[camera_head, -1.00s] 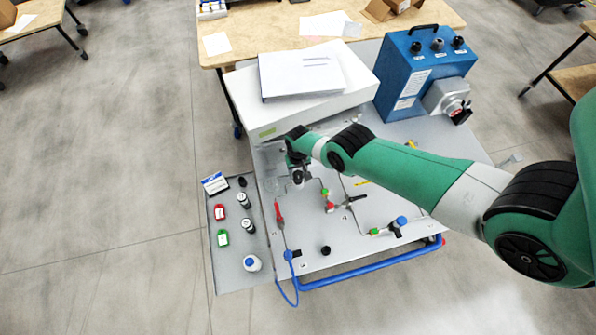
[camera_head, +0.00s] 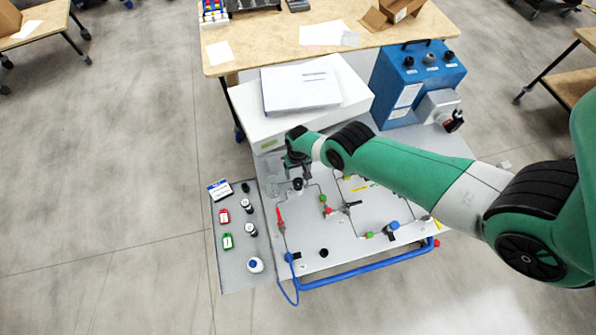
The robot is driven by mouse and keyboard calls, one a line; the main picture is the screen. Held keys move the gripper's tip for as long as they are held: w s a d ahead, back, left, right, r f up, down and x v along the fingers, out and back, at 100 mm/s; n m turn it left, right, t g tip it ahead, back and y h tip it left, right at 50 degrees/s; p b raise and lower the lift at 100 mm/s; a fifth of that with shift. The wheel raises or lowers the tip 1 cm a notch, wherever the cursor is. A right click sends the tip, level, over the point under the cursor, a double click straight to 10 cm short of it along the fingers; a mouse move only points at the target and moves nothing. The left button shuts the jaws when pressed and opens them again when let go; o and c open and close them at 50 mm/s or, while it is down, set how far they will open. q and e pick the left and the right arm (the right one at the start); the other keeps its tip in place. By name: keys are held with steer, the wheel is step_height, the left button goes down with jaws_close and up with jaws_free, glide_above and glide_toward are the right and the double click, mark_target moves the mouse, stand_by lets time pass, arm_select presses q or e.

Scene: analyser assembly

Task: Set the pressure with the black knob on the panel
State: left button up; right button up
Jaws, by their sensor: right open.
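The grey panel (camera_head: 350,243) slopes in the middle of the view, with pipes and valves on it. A small round black knob (camera_head: 298,184) shows on its upper left part, just below my right gripper (camera_head: 298,172) in the picture. My right gripper is open with nothing visible between its fingers. I cannot tell whether it touches the knob. A second round black part (camera_head: 323,253) sits near the panel's lower edge, clear of the gripper. My left gripper is not in view.
A white box with papers (camera_head: 300,88) stands behind the panel. A blue unit (camera_head: 425,75) is at the back right. A grey side tray (camera_head: 238,274) holds small bottles and red and green items. A red-handled valve (camera_head: 280,218) and a blue rail (camera_head: 365,260) are nearby.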

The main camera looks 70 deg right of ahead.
arm_select(q)
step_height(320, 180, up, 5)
steer(key=p, duration=0.3)
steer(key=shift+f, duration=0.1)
arm_select(e)
step_height(320, 180, up, 5)
steer(key=shift+f, duration=0.1)
